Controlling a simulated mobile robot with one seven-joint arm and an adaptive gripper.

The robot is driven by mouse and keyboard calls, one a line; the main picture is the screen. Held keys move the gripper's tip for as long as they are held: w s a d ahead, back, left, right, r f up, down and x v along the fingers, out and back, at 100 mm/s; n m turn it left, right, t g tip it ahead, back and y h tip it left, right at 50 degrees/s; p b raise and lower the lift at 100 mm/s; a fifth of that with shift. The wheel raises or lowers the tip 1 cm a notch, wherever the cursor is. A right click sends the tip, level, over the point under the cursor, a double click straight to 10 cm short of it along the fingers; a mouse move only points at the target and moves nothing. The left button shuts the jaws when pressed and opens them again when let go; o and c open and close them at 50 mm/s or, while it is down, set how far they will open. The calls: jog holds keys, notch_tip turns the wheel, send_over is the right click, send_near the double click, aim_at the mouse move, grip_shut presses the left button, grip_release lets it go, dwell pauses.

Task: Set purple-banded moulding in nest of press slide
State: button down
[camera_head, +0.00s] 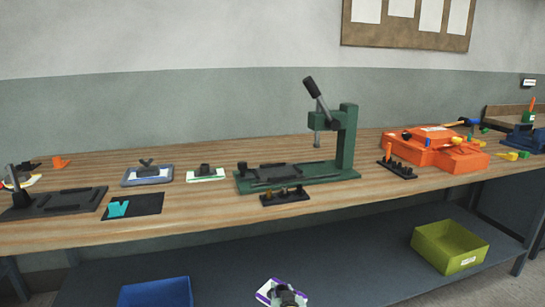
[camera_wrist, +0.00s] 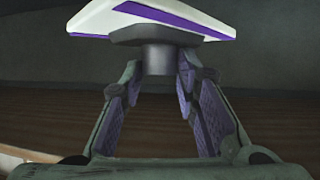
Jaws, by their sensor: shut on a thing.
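The purple-banded moulding (camera_wrist: 140,20) is a white plate with a purple band and a dark grey stem underneath. In the wrist view my gripper (camera_wrist: 162,75) is shut on that stem. In the head view the moulding (camera_head: 266,292) and my gripper (camera_head: 288,298) show at the bottom edge, in front of the bench and well apart from the press. The green press (camera_head: 347,140) stands on the bench with its lever raised. Its dark slide (camera_head: 272,171) lies on the base, left of the column. The nest's inside is too small to make out.
A second white moulding with a green band (camera_head: 205,174) and a blue-grey fixture (camera_head: 147,175) lie left of the press. A dark pin block (camera_head: 285,197) sits in front of it. Orange cases (camera_head: 432,148) stand right. Blue (camera_head: 155,293) and green (camera_head: 450,247) bins are below.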

jog(key=s+a+f, duration=0.1)
jog(key=s+f, duration=0.3)
jog(key=f, duration=0.6)
jog(key=s+a+f+m+h, duration=0.1)
jog(key=s+f, duration=0.3)
jog(key=f, duration=0.6)
jog(key=shift+a+f+h, duration=0.3)
jog(key=shift+a+f, duration=0.1)
jog(key=shift+a, duration=0.05)
jog(key=shift+w, duration=0.1)
